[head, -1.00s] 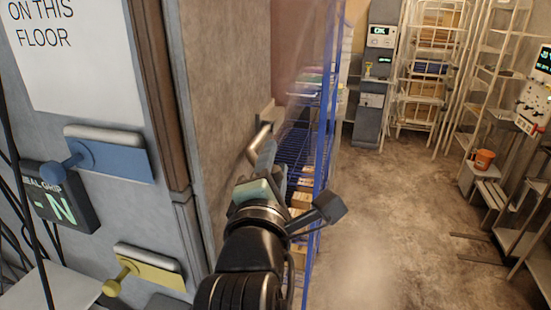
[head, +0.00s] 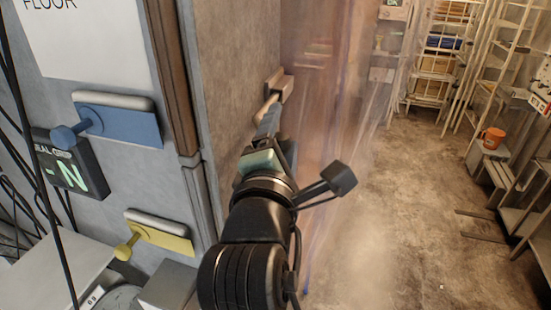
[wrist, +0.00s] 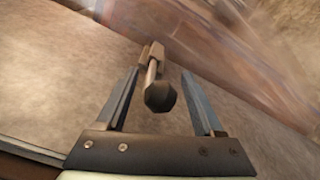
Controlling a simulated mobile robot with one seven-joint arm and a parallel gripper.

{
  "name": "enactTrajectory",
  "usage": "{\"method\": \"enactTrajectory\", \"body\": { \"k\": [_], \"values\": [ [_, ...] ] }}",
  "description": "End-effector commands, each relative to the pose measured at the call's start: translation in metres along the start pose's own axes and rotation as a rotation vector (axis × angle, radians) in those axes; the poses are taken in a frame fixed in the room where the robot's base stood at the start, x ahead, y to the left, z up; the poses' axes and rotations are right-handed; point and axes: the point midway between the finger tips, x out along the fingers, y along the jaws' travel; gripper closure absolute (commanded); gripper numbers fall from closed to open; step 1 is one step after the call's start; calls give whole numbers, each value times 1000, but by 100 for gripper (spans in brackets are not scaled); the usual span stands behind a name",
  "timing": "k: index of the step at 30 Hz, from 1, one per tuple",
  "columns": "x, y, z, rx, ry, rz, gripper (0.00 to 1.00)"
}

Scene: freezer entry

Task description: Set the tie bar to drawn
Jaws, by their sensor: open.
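A short bar with a bracket (head: 281,87) sticks out from the grey wall near its corner in the head view; I take it to be the tie bar. In the wrist view the bar (wrist: 151,69) ends in a dark rounded knob (wrist: 160,96). My gripper (wrist: 161,75) is open, with its two fingers on either side of the bar and clear space to each finger. In the head view my gripper (head: 268,122) is at the bar's near end and partly hides it.
A blue lever (head: 118,122) and a yellow lever (head: 160,233) are on the wall panel at left, beside a display box (head: 75,170). A hazy translucent curtain (head: 335,110) hangs right of the bar. Shelving and an orange bucket (head: 492,138) stand beyond open floor.

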Motion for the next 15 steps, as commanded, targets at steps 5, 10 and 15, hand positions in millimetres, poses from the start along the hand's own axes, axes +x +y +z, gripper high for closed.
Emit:
{"method": "enactTrajectory", "body": {
  "k": [5, 10, 15],
  "values": [
    [-30, -3, -2, 2, 1, 3, 31],
    [-66, -4, -2, 2, 2, 3, 31],
    [-75, 3, 2, 1, 3, -9, 31]
  ]
}}
